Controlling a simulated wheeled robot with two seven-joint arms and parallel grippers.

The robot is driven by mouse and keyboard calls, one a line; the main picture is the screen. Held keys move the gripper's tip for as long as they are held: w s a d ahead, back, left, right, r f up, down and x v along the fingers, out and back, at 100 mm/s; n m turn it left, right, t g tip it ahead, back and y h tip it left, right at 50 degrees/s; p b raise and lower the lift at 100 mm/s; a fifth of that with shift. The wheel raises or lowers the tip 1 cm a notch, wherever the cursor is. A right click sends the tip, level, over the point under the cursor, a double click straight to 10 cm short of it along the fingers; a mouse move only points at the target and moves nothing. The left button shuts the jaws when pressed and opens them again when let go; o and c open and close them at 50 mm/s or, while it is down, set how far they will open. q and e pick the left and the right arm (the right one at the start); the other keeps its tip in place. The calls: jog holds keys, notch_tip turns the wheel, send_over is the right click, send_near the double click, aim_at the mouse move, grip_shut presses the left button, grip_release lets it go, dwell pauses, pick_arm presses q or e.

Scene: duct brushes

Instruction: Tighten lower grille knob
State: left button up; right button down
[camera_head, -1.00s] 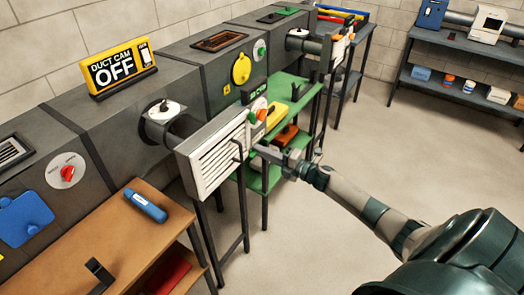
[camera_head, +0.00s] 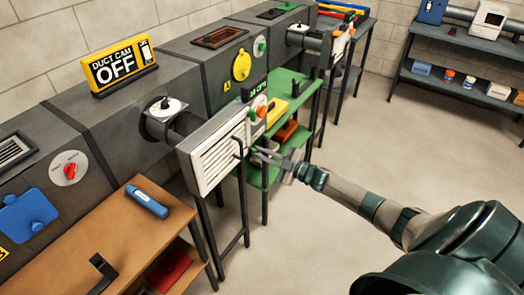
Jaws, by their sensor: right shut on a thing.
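The white slatted grille (camera_head: 212,155) stands at the open end of the duct, on a dark stand. An upper green knob (camera_head: 252,115) shows at its right edge. My right gripper (camera_head: 254,152) reaches in from the right to the lower part of that edge. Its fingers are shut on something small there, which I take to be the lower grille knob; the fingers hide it. My left gripper is out of view.
A green shelf unit (camera_head: 290,97) stands close behind my right gripper. A wooden bench (camera_head: 125,222) with a blue tool (camera_head: 147,202) is at the lower left. A yellow "DUCT CAM OFF" sign (camera_head: 118,66) sits on the duct. The floor at right is clear.

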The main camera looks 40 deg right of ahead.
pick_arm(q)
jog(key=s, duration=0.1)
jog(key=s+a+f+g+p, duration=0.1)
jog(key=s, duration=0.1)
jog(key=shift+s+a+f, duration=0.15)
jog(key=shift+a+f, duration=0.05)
pick_arm(e)
jog(key=m, duration=0.5)
jog(key=a+m, duration=0.1)
jog(key=m, duration=0.1)
jog(key=shift+s+f+m, duration=0.25)
jog(key=shift+f+m, duration=0.1)
jog(key=shift+m, duration=0.05)
jog(key=shift+a, duration=0.1)
jog(key=c, duration=1.9)
grip_release()
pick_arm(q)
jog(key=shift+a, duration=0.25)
pick_arm(e)
jog(key=shift+o, duration=0.2)
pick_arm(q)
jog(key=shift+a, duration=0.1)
pick_arm(e)
jog(key=shift+s, duration=0.1)
